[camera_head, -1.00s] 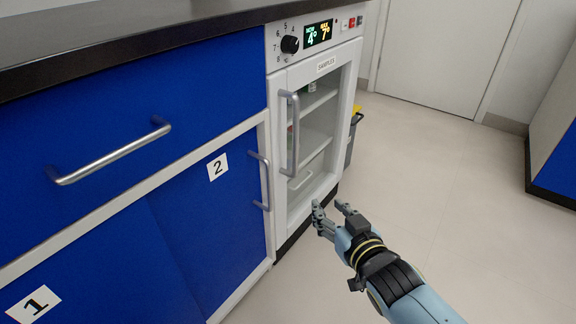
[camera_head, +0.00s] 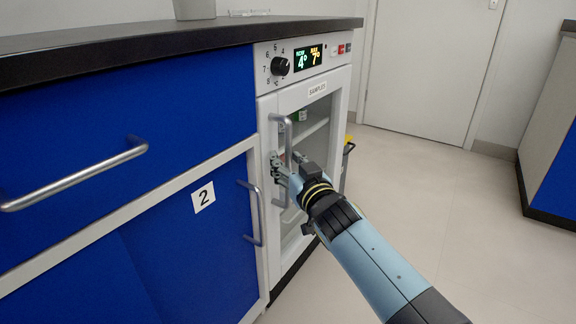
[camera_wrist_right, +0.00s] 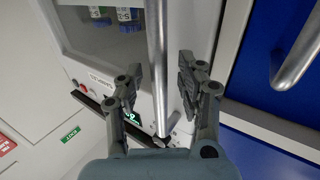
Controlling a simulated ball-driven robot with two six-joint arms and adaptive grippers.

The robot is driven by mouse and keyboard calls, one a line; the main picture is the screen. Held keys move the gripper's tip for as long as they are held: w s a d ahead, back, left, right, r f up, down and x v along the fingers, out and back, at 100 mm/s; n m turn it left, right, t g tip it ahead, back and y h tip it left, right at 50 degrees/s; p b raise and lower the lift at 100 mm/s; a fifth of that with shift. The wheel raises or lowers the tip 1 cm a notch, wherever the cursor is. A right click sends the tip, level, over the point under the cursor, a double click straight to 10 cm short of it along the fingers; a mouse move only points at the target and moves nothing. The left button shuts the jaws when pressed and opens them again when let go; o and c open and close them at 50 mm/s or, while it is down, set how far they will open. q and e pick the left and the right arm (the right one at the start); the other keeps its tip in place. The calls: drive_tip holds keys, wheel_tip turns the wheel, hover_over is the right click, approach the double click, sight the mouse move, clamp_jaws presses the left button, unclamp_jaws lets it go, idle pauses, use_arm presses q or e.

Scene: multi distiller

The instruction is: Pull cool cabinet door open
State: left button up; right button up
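The cool cabinet (camera_head: 310,88) is white, with a glass door labelled SAMPLES and a dial and display above it. Its door looks shut. The door's vertical metal handle (camera_head: 284,134) is at the left of the door. My right gripper (camera_head: 286,162) is at this handle in the head view and partly covers it. In the right wrist view the handle (camera_wrist_right: 157,60) runs between the two spread fingers of my right gripper (camera_wrist_right: 156,88), with a gap visible on either side. My left gripper is not in view.
Blue cupboards (camera_head: 190,240) with metal handles stand left of the cabinet under a dark worktop (camera_head: 150,42). The nearest cupboard handle (camera_head: 254,212) is close to my right gripper. Open floor (camera_head: 430,215) lies to the right. A bin (camera_head: 347,160) stands behind the cabinet.

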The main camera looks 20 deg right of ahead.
drive_tip(key=shift+c, duration=0.5)
drive_tip(key=c, duration=0.7)
drive_tip(key=shift+f, duration=0.1)
